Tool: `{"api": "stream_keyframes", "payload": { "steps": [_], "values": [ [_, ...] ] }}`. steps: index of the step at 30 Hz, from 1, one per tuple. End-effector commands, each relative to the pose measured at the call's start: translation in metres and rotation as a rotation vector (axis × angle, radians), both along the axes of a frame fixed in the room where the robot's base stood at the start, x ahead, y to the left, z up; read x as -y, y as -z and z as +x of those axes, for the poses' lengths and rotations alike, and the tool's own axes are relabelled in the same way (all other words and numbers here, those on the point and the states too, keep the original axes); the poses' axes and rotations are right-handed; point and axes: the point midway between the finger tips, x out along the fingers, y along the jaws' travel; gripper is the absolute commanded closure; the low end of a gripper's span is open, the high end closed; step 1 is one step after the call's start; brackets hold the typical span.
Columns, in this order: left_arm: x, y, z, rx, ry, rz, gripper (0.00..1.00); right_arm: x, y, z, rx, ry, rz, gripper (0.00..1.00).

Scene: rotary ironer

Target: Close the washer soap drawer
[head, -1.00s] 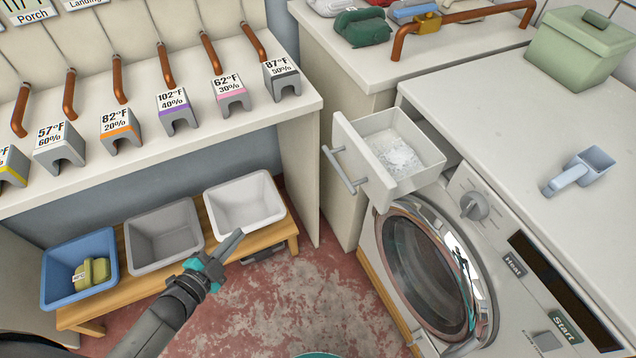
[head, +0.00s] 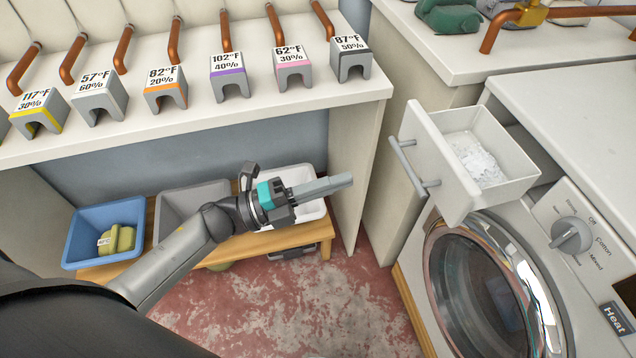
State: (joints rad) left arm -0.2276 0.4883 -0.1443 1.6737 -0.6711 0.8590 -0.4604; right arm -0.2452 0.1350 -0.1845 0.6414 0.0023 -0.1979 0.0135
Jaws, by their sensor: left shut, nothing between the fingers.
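The washer soap drawer (head: 432,160) is pulled out from the upper left of the washer front, with white powder (head: 478,163) inside and a grey bar handle (head: 408,168) on its front. The washer (head: 560,210) stands at the right with its round door (head: 486,290) below the drawer. My left gripper (head: 345,181) is shut and empty. It appears to the left of the drawer handle, apart from it, in front of the white bin. My right gripper is not in the picture.
A low wooden bench holds a blue bin (head: 85,222) with a green item (head: 120,239), a grey bin (head: 177,204) and a white bin (head: 318,210). A shelf (head: 300,104) with several labelled blocks runs above. Red, worn floor (head: 310,300) is open in front.

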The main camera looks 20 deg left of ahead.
Motion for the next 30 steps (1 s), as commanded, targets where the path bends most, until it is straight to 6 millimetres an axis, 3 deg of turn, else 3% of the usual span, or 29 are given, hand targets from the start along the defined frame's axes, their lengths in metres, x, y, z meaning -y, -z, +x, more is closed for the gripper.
{"api": "stream_keyframes", "payload": {
  "steps": [6, 12, 30],
  "values": [
    [0.037, -0.011, 0.027, 0.001, -0.001, -0.003, 1.0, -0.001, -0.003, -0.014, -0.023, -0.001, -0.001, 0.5],
    [0.058, -0.014, 0.043, -0.001, -0.001, -0.002, 1.0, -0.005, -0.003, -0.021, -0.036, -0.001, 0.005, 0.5],
    [0.068, -0.015, 0.05, -0.002, -0.002, -0.001, 1.0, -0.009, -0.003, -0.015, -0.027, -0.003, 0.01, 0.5]
  ]
}}
